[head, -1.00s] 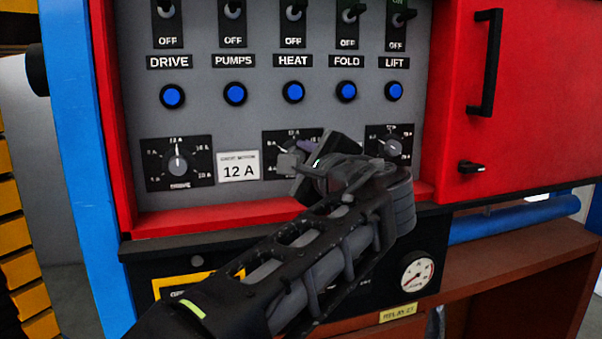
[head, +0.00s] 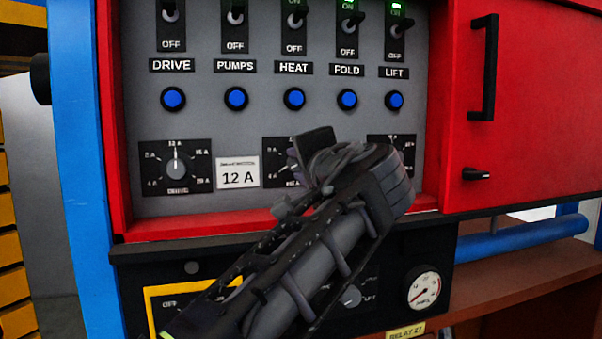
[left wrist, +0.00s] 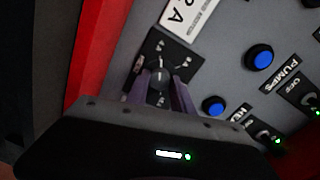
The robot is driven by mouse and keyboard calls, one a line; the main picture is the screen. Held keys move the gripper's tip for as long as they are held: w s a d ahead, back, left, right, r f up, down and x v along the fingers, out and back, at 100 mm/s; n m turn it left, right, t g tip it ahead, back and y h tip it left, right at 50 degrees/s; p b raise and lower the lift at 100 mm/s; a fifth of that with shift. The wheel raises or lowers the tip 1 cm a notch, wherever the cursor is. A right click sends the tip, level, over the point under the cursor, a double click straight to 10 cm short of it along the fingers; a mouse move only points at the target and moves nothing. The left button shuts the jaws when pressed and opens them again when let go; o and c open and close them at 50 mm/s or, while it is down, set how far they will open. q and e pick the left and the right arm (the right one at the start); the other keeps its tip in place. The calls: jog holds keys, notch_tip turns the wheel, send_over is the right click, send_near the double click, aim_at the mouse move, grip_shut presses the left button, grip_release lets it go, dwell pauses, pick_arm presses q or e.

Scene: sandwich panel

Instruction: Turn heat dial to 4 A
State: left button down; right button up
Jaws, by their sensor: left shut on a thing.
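The heat dial shows in the left wrist view (left wrist: 158,78) as a round dark knob on a black plate with pale marks. In the head view its black plate (head: 272,151) sits below the HEAT label, and my left gripper hides the knob. My left gripper (head: 296,162) reaches up to it from below. In the left wrist view its purple fingers (left wrist: 160,92) stand on both sides of the knob, shut on it. The pointer direction cannot be read. My right gripper is not in view.
The drive dial (head: 177,166) points up to 12 A, beside a white 12 A card (head: 238,173). The lift dial plate (head: 398,146) is partly behind my gripper. Blue buttons (head: 294,99) and toggle switches stand above. A red ledge (head: 180,225) runs below.

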pick_arm(q)
jog(key=shift+f+n, duration=0.1)
jog(key=shift+n, duration=0.4)
jog(key=c, duration=1.1)
grip_release()
jog(key=b+v, duration=0.2)
jog(key=v, duration=0.4)
jog(key=shift+s+d, duration=0.15)
jog(key=shift+s, duration=0.2)
jog(key=shift+s+d+b, duration=0.1)
jog(key=shift+s+b, duration=0.2)
jog(key=shift+s, duration=0.25)
